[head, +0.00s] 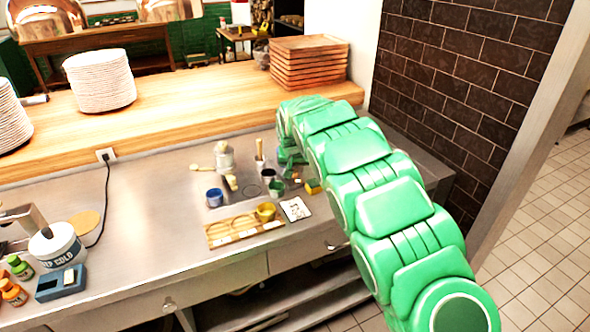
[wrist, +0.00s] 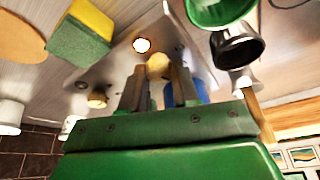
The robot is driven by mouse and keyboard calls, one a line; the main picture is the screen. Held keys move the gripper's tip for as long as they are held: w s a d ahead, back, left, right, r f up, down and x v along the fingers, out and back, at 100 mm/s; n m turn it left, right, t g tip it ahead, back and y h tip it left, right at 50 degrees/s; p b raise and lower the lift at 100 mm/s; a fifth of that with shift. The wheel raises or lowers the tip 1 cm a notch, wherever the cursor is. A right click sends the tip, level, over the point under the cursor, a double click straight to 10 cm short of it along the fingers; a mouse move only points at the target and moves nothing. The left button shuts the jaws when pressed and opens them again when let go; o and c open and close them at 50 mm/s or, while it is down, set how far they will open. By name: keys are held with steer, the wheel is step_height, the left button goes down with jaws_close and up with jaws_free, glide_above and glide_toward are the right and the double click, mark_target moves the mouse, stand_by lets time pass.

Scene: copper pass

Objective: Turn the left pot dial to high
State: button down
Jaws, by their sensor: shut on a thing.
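In the wrist view, my gripper (wrist: 158,74) has its two dark fingers closed around a round tan knob (wrist: 158,63), which shows between the fingertips. The knob sits by a grey metal panel (wrist: 120,62). Another small tan knob (wrist: 97,98) stands apart on the same panel. I cannot tell which of them is the left pot dial, and no dial marking is readable. In the head view, my gripper (head: 291,163) is at the back right of the steel counter (head: 150,205); my arm hides its fingertips and the knob there.
A yellow-green sponge (wrist: 82,32), a black cup (wrist: 236,47) and a green cup (wrist: 217,8) are close around the gripper. In the head view, a blue cup (head: 214,198), a wooden tray (head: 243,230) and a card (head: 295,208) lie nearby. The counter's left middle is mostly clear.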

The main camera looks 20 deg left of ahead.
steer(key=m, duration=0.1)
steer(key=m+h, duration=0.1)
steer(key=m, duration=0.1)
steer(key=m+h, duration=0.1)
steer(key=m, duration=0.1)
steer(key=shift+a, duration=0.25)
steer(key=shift+a+m+h, duration=0.15)
steer(key=shift+m+h, duration=0.55)
steer(key=shift+m, duration=1.2)
steer(key=shift+s, duration=0.1)
steer(key=c, duration=1.1)
jaws_free()
steer(key=shift+a, duration=0.1)
steer(key=shift+o, duration=1.3)
steer(key=shift+d, duration=0.2)
steer(key=v, duration=0.7)
steer(key=shift+a+r, duration=0.2)
steer(key=shift+r, duration=0.15)
